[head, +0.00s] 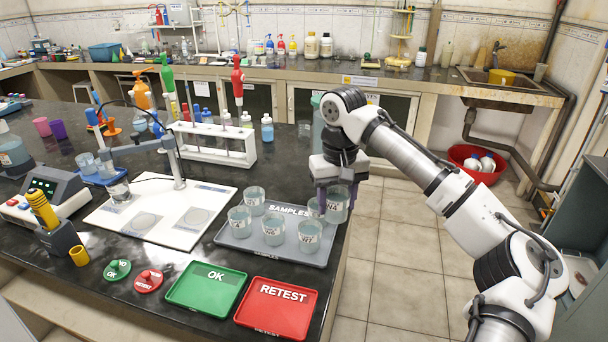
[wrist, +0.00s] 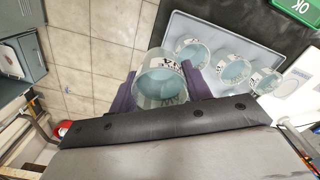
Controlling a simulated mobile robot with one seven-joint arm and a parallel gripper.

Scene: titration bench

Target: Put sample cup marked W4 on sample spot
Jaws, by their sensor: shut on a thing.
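My gripper (head: 334,192) is shut on a clear sample cup (head: 338,206) with bluish liquid, upright at the right end of the grey samples tray (head: 230,238). The cup's label looks like it ends in 4; its first letter is unclear. In the wrist view the cup (wrist: 160,84) sits between the two purple fingers. Several other labelled cups stand on the tray, including one at its front right (head: 310,237).
A stand with a probe arm (head: 178,165) rises at the board's back. A green OK tray (head: 207,288) and red RETEST tray (head: 277,306) lie in front. A white rack (head: 215,143) with pipettes stands behind. The bench's right edge is close to my gripper.

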